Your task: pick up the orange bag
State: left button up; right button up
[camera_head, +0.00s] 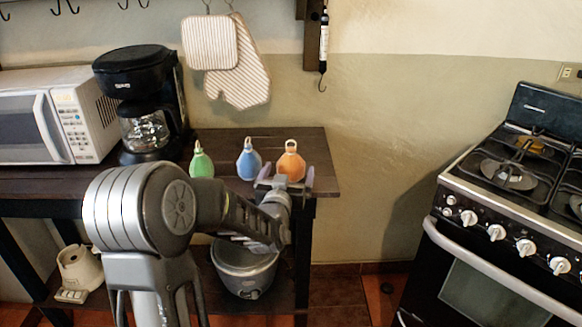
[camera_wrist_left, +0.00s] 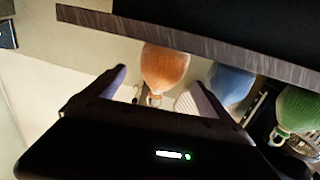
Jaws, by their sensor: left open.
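The orange bag (camera_head: 291,162) stands upright near the front right end of the dark wooden shelf top (camera_head: 318,150). It also shows in the left wrist view (camera_wrist_left: 164,66), where the picture is upside down, roughly between the two fingers. My left gripper (camera_head: 286,182) is open, in front of the orange bag, with one finger on each side of its lower part in the head view. I cannot tell whether the fingers touch it. Nothing is held. My right gripper is in neither view.
A blue bag (camera_head: 249,162) and a green bag (camera_head: 201,161) stand left of the orange one. A coffee maker (camera_head: 143,100) and a microwave (camera_head: 60,112) are further left. A pot (camera_head: 243,268) sits on the lower shelf. A stove (camera_head: 500,215) stands right across a gap.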

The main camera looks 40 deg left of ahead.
aim_at(291, 163)
pick_arm(q)
jog(key=x, duration=0.5)
jog(key=shift+a+p, duration=0.1)
jog(key=shift+p, duration=0.2)
jog(key=shift+c, duration=0.5)
jog(key=c, duration=1.9)
